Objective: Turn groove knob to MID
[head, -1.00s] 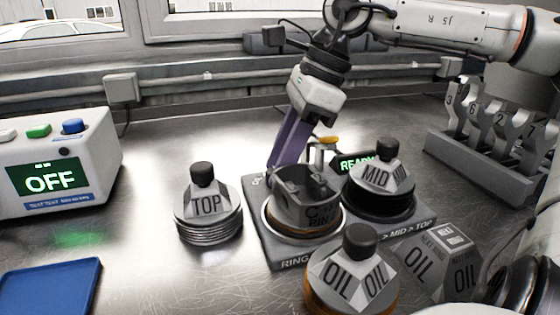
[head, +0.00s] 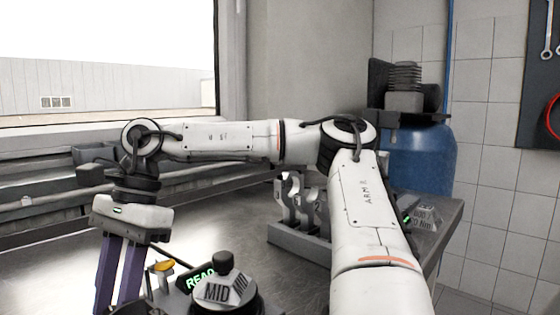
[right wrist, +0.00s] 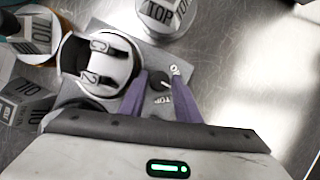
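The groove knob (right wrist: 160,80) is a small black dial on the grey fixture plate (right wrist: 178,55) in the right wrist view. TOP is printed beside it, with another small label on its other side that I cannot read surely. Its pointer direction is too small to tell. My right gripper (right wrist: 159,75) has its purple fingers apart, one on each side of the knob; contact cannot be told. The gripper also shows at the lower left of the head view (head: 118,275), where the knob is hidden. A green-lit READY display (head: 200,278) stands beside it. My left gripper is not in view.
A piston (right wrist: 98,62) sits in the fixture next to the fingers. The MID unit (head: 222,292), TOP unit (right wrist: 165,14) and OIL units (right wrist: 38,38) stand around it. A rod rack (head: 300,238) and blue barrel (head: 415,155) are farther right.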

